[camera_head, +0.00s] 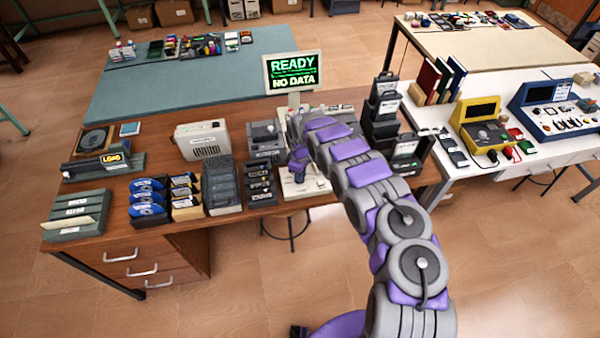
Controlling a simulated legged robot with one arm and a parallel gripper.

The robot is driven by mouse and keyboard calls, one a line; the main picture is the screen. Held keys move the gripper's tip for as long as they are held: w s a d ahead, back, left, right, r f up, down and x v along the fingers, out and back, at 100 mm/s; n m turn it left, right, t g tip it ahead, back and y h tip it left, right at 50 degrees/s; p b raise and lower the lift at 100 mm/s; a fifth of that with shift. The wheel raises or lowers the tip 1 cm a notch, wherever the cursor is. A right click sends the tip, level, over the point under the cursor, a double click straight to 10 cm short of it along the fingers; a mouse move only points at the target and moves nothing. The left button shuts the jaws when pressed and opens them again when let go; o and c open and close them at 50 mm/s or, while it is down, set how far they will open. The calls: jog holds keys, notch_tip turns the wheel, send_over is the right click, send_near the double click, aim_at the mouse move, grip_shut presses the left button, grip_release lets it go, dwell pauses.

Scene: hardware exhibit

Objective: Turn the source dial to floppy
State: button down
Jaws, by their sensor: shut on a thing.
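A cream console (312,183) stands on the brown desk below the monitor, mostly covered by my arm. My gripper (299,171) reaches down onto the left part of this console, its fingers pointing down. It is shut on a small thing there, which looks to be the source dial. The dial itself, its pointer and its labels are hidden by the gripper or too small to read.
A grey drive unit (264,140) stands just left of the console. A beige box (201,140), a dark "LOAD" unit (104,165) and several disk racks fill the brown desk (185,224). A dark stack (383,108) stands close right of my arm.

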jog(key=shift+w+n, duration=0.1)
jog(key=shift+n, duration=0.5)
jog(key=c, duration=1.1)
grip_release()
notch_tip(320, 180, up, 17)
jog(key=p, duration=0.1)
jog(key=shift+r, duration=0.15)
